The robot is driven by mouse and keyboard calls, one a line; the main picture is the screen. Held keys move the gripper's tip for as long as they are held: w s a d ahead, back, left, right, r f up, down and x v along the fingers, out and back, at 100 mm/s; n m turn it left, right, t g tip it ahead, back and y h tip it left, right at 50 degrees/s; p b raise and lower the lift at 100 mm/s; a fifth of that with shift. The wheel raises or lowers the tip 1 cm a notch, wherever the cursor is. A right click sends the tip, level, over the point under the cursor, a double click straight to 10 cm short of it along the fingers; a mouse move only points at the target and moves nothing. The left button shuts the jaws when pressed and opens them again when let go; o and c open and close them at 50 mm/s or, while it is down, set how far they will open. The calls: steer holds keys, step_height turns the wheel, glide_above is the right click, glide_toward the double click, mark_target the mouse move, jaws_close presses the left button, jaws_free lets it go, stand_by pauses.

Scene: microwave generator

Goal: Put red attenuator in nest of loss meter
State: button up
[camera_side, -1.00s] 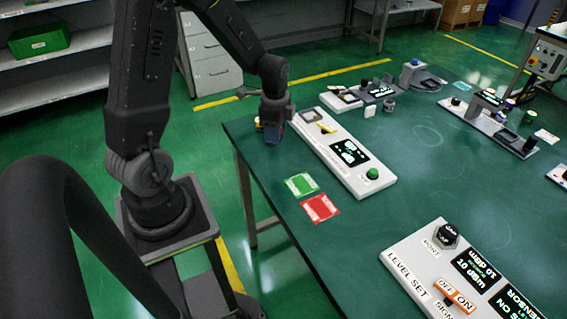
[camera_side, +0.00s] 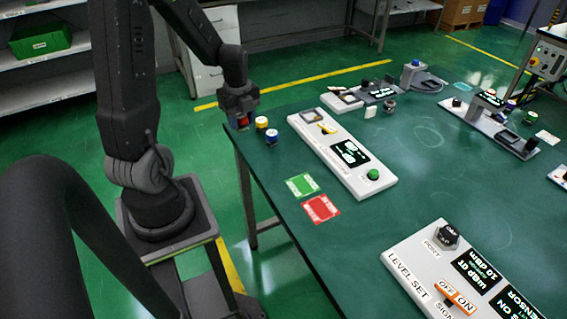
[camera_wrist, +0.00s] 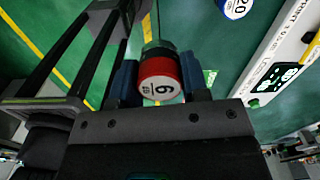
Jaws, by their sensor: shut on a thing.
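The red attenuator (camera_wrist: 160,80) is a short cylinder with a white numbered top. In the wrist view it sits between the blue fingers of my gripper (camera_wrist: 160,88), which is shut on it. In the side view my gripper (camera_side: 241,120) is at the table's far left corner, and a bit of red shows under it. I cannot tell whether the attenuator touches the table. A long white device (camera_side: 345,155), which I take for the loss meter, lies to the right.
A yellow-banded attenuator (camera_side: 261,123) and a blue one (camera_side: 271,136) stand between my gripper and the white device. A green card (camera_side: 302,185) and a red card (camera_side: 320,208) lie nearer. Another white panel (camera_side: 435,270) is at the front. The right middle of the table is clear.

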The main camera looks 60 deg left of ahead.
glide_above(284, 164)
step_height(284, 164, down, 7)
steer(key=shift+f, duration=1.8)
steer(key=shift+f, duration=0.1)
steer(key=shift+f, duration=0.15)
steer(key=o, duration=1)
